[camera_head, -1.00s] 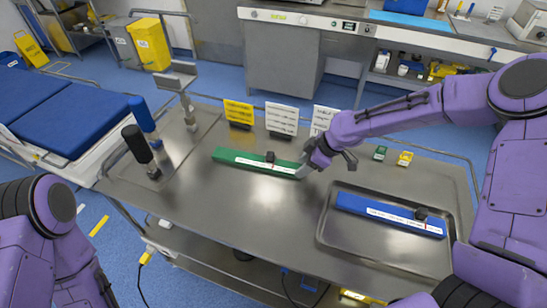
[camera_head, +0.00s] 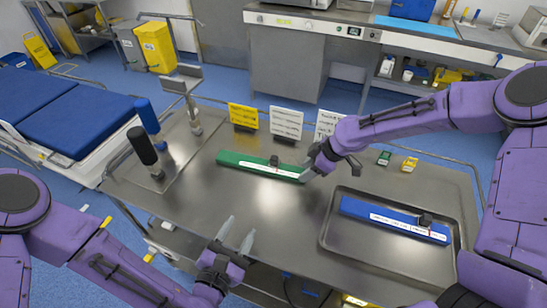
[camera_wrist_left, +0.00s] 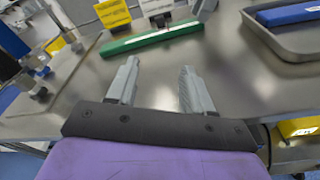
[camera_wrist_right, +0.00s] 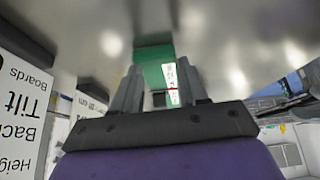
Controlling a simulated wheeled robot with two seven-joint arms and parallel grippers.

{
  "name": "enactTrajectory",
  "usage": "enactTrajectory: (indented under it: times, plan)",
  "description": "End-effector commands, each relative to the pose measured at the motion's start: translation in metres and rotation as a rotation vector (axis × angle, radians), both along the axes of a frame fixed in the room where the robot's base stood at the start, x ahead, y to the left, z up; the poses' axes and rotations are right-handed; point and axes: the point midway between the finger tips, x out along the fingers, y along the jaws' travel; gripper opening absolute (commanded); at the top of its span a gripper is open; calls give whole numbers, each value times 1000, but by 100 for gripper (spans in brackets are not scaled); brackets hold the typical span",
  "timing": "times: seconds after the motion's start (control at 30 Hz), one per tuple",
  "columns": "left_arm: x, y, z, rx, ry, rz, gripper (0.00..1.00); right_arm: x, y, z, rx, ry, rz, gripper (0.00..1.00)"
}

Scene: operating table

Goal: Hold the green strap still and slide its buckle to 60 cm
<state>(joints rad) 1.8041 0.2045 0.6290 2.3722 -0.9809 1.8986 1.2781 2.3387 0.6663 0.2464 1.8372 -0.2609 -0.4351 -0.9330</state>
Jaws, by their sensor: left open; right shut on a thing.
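The green strap (camera_head: 235,162) lies on the metal table, with a white scale strip along it. My right gripper (camera_head: 308,172) is shut on the strap's right end. In the right wrist view the strap (camera_wrist_right: 152,68) runs away between the fingers. My left gripper (camera_head: 236,236) is open and empty above the table's front edge, apart from the strap. In the left wrist view the strap (camera_wrist_left: 130,42) lies beyond the open fingers (camera_wrist_left: 158,82).
A blue strap (camera_head: 385,217) with a dark buckle lies in a metal tray (camera_head: 335,250) at the right. Yellow and white cards (camera_head: 286,124) stand behind the green strap. Black and blue upright handles (camera_head: 143,148) stand at the left. The front middle is clear.

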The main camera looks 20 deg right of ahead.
Motion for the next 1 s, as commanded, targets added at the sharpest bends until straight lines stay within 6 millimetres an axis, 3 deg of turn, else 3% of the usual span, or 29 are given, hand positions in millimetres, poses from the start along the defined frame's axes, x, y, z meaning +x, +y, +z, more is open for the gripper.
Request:
enactTrajectory:
  times: [0.03,0.4,0.67,1.0]
  plan:
    - [11,-8,-2,-3,12,9,51,-11,-2,-14,-7,36,4,13]
    - [105,-68,9,-135,294,112,51,-11,-2,-14,-7,36,5,13]
    - [135,-92,19,-240,444,139,51,-11,-2,-14,-7,36,5,13]
    - [192,-130,-10,-238,443,138,51,-11,-2,-14,-7,36,5,13]
